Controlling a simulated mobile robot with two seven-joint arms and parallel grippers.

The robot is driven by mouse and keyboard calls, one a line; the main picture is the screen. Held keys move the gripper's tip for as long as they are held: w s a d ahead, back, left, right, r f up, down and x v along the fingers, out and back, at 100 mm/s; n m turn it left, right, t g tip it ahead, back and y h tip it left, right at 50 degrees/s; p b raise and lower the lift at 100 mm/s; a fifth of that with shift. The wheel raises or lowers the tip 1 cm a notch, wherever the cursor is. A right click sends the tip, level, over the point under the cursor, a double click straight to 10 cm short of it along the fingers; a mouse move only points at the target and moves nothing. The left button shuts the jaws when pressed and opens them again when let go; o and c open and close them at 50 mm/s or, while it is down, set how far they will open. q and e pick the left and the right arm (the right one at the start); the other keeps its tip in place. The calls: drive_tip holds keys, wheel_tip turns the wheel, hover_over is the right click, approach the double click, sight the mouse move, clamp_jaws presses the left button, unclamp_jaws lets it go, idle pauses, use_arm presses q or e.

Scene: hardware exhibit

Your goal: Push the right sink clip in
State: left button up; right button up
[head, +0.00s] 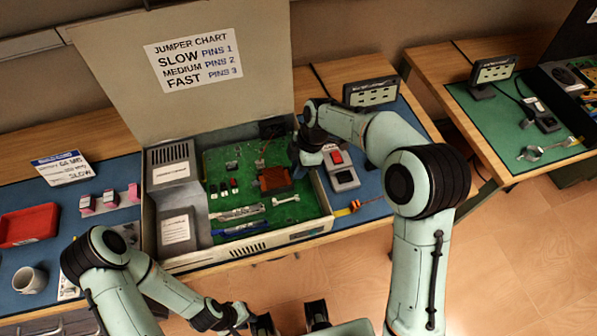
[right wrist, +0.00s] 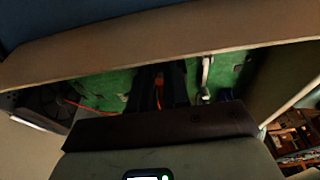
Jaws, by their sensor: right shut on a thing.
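The copper-brown heat sink (head: 274,180) sits on the green circuit board (head: 225,160) inside the open case. My right gripper (head: 297,163) reaches down at the right end of the heat sink. In the right wrist view, its two dark fingers (right wrist: 161,92) are close together over the board, with a thin orange-red piece between them. The right sink clip is mostly hidden by the fingers, so its position cannot be read. My left gripper (head: 262,324) is low at the bottom edge, away from the case and partly cut off; its opening is unclear.
The case front wall (head: 250,250) and raised lid (head: 190,30) bound the board. A white lever (right wrist: 206,72) stands beside the fingers. A grey box with a red switch (head: 340,168) is just right of the case. A mug (head: 30,280) and red tray (head: 28,225) are left.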

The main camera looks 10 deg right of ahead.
use_arm(q)
drive_tip(key=shift+r, duration=0.15)
use_arm(e)
drive_tip(key=shift+a+r, duration=0.3)
drive_tip(key=shift+a, duration=0.05)
idle(0.5)
drive_tip(key=o, duration=0.4)
idle(0.4)
